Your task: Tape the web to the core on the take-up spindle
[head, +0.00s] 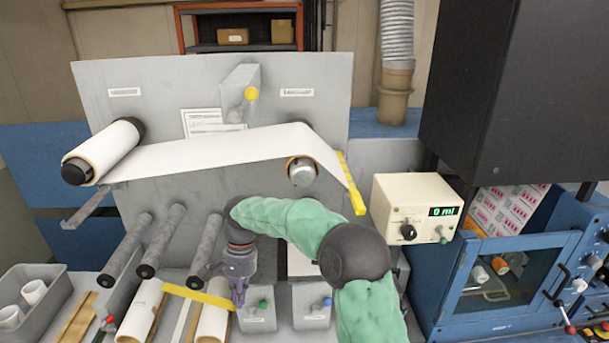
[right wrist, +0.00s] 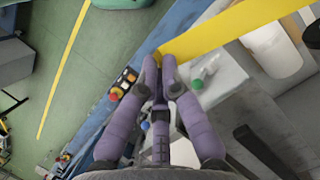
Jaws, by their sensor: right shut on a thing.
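The white web (head: 220,150) runs from the supply roll (head: 100,152) on the left, over the take-up spindle (head: 302,173), and slopes down at the right. A brown core edge rings the spindle; the web covers much of it. A yellow strip (head: 352,190) lies along the web's right end. My right gripper (head: 239,298) is low in front of the machine, shut on the end of another yellow tape strip (head: 195,296). The right wrist view shows the closed fingertips (right wrist: 159,62) at the end of this tape (right wrist: 225,30). My left gripper is out of view.
Grey rollers (head: 165,245) stick out below the web, with white rolls (head: 140,310) beneath. A grey bin (head: 35,295) stands at lower left. Small boxes with a green knob (head: 262,304) and a blue knob are close by the gripper. A beige control box (head: 415,208) stands right.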

